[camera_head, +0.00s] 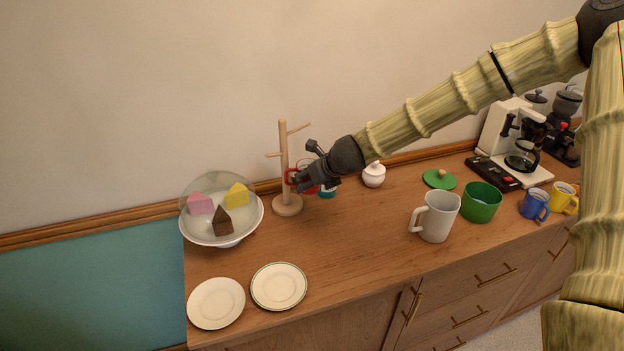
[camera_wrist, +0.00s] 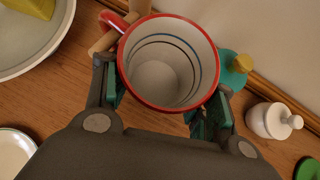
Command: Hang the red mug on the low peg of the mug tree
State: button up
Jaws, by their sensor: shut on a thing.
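The red mug (camera_head: 305,187) is in my gripper (camera_head: 306,180), beside the mug tree's post. In the wrist view the mug (camera_wrist: 168,62) shows its pale inside with dark rings and its red rim, between the two fingers (camera_wrist: 158,108). Its red handle (camera_wrist: 112,20) points to the upper left, toward the tree. The wooden mug tree (camera_head: 284,155) stands upright on a round base, with one peg high on the right and one on the left. In the wrist view a wooden peg (camera_wrist: 103,42) lies close by the handle; I cannot tell if it passes through. The mug and gripper hide part of the tree.
A domed cake stand (camera_head: 222,232) is left of the tree, with two plates (camera_head: 279,287) in front. Behind the gripper are a teal pot (camera_head: 327,193) and a white sugar bowl (camera_head: 373,175). A grey pitcher (camera_head: 438,217) and green pot (camera_head: 481,203) stand right. The counter's middle is clear.

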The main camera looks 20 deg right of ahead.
jog(key=o, duration=1.4)
jog(key=shift+r, duration=0.15)
